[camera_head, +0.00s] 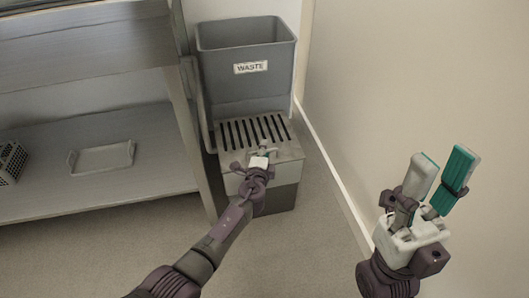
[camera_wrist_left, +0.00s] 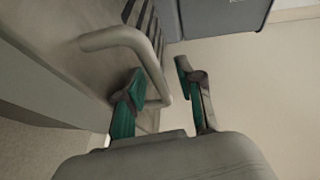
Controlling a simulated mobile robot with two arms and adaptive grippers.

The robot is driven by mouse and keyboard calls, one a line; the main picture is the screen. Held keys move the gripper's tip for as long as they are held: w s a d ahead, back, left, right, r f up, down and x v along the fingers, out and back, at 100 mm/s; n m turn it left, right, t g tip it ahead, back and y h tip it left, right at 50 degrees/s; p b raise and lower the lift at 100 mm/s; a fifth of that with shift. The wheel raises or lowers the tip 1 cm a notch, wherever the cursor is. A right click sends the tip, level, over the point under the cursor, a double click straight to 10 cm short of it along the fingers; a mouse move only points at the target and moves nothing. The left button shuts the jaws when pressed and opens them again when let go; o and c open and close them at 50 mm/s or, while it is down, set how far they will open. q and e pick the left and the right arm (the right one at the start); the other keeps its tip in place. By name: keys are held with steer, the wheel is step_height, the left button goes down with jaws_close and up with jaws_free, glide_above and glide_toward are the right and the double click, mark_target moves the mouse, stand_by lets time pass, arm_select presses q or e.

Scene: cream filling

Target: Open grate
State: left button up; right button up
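The slotted metal grate (camera_head: 237,133) lies flat on top of a low grey box (camera_head: 283,197) in the head view. In the left wrist view, a curved grey handle (camera_wrist_left: 119,37) stands out from the slotted surface. My left gripper (camera_head: 262,152) is at the grate's front edge. In the left wrist view its two green-padded fingers (camera_wrist_left: 161,78) are apart, with the bent part of the handle between them. I cannot tell whether either finger touches it. My right gripper (camera_head: 443,157) is open and empty, held up at the right, away from the grate.
A grey bin (camera_head: 238,93) labelled WASTE stands directly behind the box. A metal shelf unit (camera_head: 80,62) with a small tray (camera_head: 101,157) and a wire basket (camera_head: 11,160) is at the left. A wall (camera_head: 420,80) bounds the right side.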

arm_select(q)
jaws_close()
steer(key=shift+r+p, duration=0.15)
steer(key=shift+p, duration=0.15)
